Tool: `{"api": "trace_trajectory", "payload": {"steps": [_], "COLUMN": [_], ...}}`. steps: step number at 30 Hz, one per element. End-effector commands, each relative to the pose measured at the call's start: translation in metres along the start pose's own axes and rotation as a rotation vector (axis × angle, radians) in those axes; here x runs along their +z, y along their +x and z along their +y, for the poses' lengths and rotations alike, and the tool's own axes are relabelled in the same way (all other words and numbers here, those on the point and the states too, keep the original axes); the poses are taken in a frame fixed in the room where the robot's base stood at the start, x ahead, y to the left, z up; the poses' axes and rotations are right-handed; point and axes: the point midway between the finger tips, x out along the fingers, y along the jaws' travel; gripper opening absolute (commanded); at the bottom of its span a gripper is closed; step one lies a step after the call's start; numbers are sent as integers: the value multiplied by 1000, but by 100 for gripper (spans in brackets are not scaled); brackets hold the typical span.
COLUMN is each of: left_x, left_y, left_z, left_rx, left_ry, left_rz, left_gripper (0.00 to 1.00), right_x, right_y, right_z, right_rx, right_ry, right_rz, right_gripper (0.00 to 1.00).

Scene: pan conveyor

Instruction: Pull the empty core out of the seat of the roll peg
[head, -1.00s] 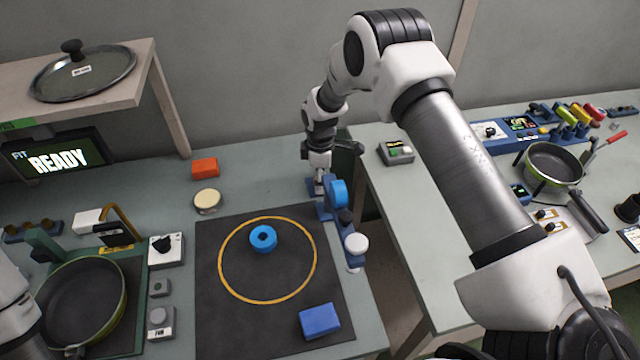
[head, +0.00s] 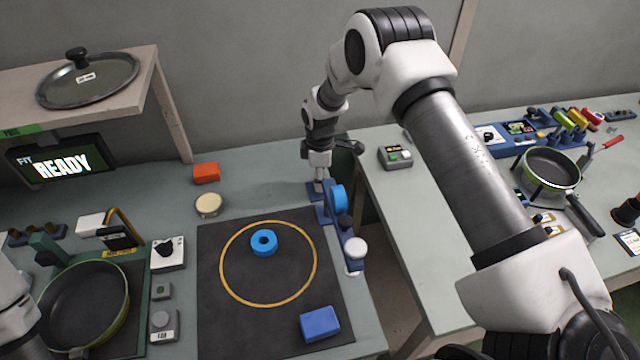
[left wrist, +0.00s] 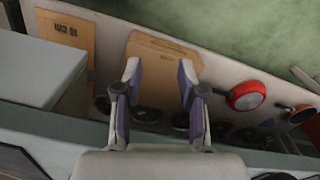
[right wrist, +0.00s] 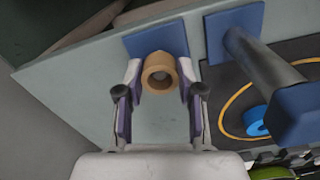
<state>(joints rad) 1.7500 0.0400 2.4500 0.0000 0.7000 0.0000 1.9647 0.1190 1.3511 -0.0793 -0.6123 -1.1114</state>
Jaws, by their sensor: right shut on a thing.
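The empty core (right wrist: 160,72), a tan hollow cylinder, sits between the fingertips of my right gripper (right wrist: 160,78) in the right wrist view. The fingers touch it from both sides, so the gripper is shut on it. A square blue base (right wrist: 165,38) shows behind the core; I cannot tell whether the core is still seated there. In the head view my right gripper (head: 319,174) points down over the blue base (head: 313,192), and the core is hidden. My left gripper (left wrist: 160,85) is open and empty in the left wrist view.
A black mat (head: 225,315) holds a blue ring (head: 264,243) and a blue block (head: 320,323). A tan disc (head: 209,204) and orange box (head: 206,173) lie left of the gripper.

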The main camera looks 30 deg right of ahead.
Motion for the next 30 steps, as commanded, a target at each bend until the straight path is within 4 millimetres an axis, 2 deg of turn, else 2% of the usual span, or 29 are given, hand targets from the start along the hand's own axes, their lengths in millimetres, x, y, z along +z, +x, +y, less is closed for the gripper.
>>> {"api": "trace_trajectory", "payload": {"steps": [18, 30], "left_x": [0, 0], "left_y": [-21, -23], "left_z": [0, 0], "left_rx": [0, 0], "left_ry": [0, 0], "left_rz": [0, 0], "left_gripper": [40, 40], "right_x": [0, 0], "right_y": [-32, -35], "right_z": [0, 0], "right_rx": [0, 0], "right_ry": [0, 0], "right_rz": [0, 0], "right_gripper": [15, 15]}}
